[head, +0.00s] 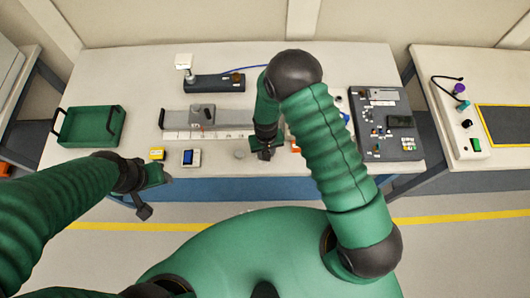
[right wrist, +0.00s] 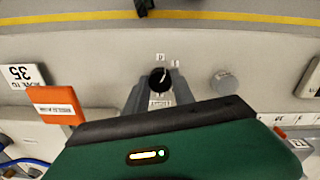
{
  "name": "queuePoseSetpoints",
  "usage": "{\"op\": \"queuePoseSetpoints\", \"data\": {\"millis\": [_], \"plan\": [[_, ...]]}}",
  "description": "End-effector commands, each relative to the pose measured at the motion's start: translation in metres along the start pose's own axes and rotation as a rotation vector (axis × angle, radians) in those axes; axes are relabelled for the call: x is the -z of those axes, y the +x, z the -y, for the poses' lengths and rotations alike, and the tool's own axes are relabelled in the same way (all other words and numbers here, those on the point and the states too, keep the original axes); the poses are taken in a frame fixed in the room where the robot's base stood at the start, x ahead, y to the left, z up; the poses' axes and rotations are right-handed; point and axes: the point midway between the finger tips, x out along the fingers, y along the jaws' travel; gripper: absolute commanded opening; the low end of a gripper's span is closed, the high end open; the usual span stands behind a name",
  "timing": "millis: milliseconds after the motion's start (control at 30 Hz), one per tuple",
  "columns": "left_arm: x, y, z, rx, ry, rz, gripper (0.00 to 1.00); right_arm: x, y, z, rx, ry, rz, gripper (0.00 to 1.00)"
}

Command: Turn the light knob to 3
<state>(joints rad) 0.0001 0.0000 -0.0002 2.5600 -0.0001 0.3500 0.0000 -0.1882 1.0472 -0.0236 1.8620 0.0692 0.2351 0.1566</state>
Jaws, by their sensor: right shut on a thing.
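The light knob (right wrist: 158,78) is a small black dial with a white pointer line, in the right wrist view. Marks that look like 0 and 1 are printed above it, and a small label sits below it. The pointer seems to lean up and slightly right; its exact setting is too small to read. My right gripper (right wrist: 158,92) has its grey fingers on both sides of the knob and is shut on it. In the head view this gripper (head: 264,153) is at the table's front edge and hides the knob. My left gripper (head: 150,185) hangs empty before the table's front left; its jaw opening is unclear.
A grey round disc (right wrist: 224,83) lies beside the knob. A green tray (head: 92,126), grey rail (head: 180,119) and dark panel (head: 385,125) occupy the table (head: 130,75).

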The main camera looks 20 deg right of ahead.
Motion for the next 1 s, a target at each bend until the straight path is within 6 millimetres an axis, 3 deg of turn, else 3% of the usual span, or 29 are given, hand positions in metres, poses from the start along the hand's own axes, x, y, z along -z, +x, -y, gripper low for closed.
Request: {"op": "queuePoseSetpoints", "data": {"millis": [1000], "plan": [[-0.0006, 0.0027, -0.0001, 0.0, 0.0, 0.0, 0.55, 0.001, -0.0012, 0.0051, 0.005, 0.96, 0.0, 0.0]]}}
